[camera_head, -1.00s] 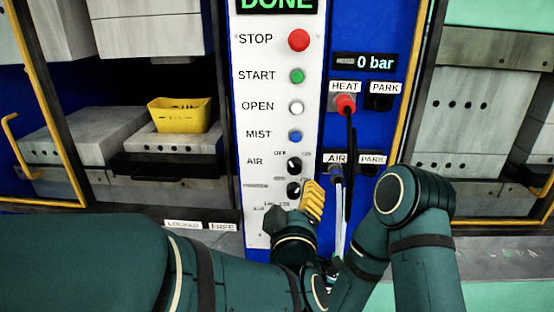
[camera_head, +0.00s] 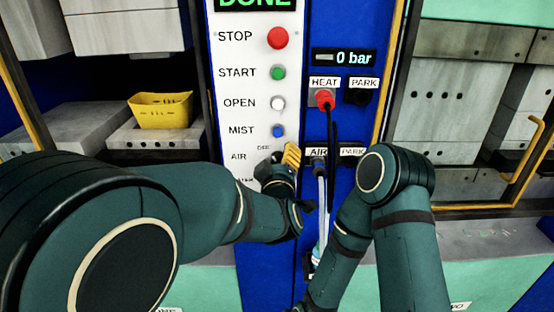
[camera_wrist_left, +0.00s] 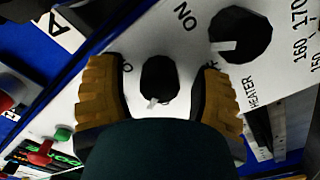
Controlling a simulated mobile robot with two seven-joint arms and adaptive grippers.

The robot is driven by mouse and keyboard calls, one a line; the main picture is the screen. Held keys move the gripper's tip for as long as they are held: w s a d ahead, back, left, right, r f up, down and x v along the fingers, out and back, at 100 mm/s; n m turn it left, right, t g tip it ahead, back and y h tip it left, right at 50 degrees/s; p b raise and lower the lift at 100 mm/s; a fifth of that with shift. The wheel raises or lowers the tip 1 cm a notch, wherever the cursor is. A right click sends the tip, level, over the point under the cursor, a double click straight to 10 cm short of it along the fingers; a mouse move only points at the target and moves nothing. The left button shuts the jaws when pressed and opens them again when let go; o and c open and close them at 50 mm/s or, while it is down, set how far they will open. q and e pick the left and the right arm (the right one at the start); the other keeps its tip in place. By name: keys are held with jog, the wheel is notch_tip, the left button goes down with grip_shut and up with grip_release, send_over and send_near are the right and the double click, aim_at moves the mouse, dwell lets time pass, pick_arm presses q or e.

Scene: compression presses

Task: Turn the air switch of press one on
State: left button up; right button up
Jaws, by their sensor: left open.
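The AIR row of the press panel (camera_head: 225,120) is at the lower part of the white panel in the head view. My left gripper (camera_head: 291,155) is in front of this row and hides most of the switch there. In the left wrist view a small black knob (camera_wrist_left: 159,78) with a white pointer lies between the two yellow fingers of the left gripper (camera_wrist_left: 162,90). The fingers are open, one on each side of the knob, with white panel showing between. Whether they touch it cannot be told. My right gripper is not seen; only its arm shows.
A larger black dial (camera_wrist_left: 240,35) with numbers sits close to one finger. Right of the panel, a red HEAT connector (camera_head: 325,99) and hanging hoses (camera_head: 331,130) are near my arms. A yellow basket (camera_head: 161,110) stands in the press bay at left.

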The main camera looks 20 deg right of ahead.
pick_arm(q)
jog(key=shift+c, duration=0.2)
grip_shut()
jog(key=shift+m, duration=0.5)
dwell(0.4)
jog(key=shift+s+m, duration=0.1)
jog(key=shift+m, duration=1)
jog(key=m, duration=0.2)
jog(key=shift+m, duration=0.3)
jog(key=m+p, duration=0.1)
jog(key=m, duration=0.4)
jog(key=shift+m+p, duration=0.35)
jog(key=shift+m, duration=0.05)
jog(key=shift+f, duration=0.1)
